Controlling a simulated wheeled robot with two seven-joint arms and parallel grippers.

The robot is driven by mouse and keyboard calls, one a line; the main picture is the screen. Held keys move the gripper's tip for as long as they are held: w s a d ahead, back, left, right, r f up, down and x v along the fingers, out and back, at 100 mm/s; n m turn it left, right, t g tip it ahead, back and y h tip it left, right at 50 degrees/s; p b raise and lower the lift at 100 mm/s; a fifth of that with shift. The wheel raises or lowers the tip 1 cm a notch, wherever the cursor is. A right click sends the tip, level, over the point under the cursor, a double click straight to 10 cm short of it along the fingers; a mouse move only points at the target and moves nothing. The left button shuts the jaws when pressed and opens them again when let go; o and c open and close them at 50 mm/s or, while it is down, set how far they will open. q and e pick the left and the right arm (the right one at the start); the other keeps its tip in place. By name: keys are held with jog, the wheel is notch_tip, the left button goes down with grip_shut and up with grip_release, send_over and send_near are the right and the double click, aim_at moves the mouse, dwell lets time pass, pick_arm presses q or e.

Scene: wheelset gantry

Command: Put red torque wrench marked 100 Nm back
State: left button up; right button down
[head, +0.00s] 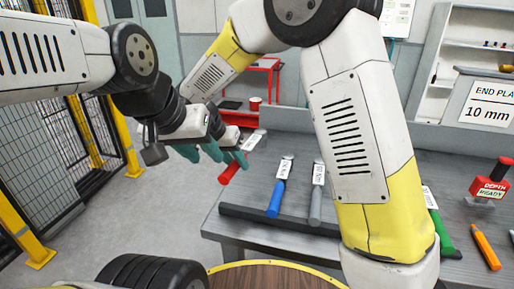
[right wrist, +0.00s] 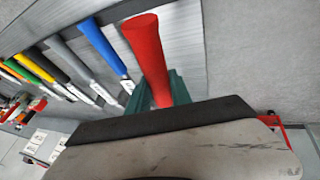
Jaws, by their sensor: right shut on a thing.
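The red torque wrench (head: 230,172) shows in the head view left of the blue wrench, its handle pointing toward me and a white tag at its far end. My right gripper (head: 238,157) is shut on it; the teal fingers also show around the red handle in the right wrist view (right wrist: 160,92). The tag's writing is too small to read. My left gripper (head: 200,153) is close beside the right one, its teal fingers apart and nothing seen between them. The wrench appears near the left end of the dark holder (head: 285,222); whether it touches it I cannot tell.
A blue wrench (head: 276,198) and a grey wrench (head: 316,206) lie to the right. Green (head: 442,232) and orange (head: 486,247) handles lie beyond my right arm. A red depth gauge (head: 490,184) stands at the right. A red cart (head: 263,66) stands behind.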

jog(key=shift+a+r, duration=0.3)
jog(key=shift+a, duration=0.15)
jog(key=shift+r, duration=0.1)
jog(key=shift+f, duration=4.4)
jog(key=c, duration=1.1)
grip_release()
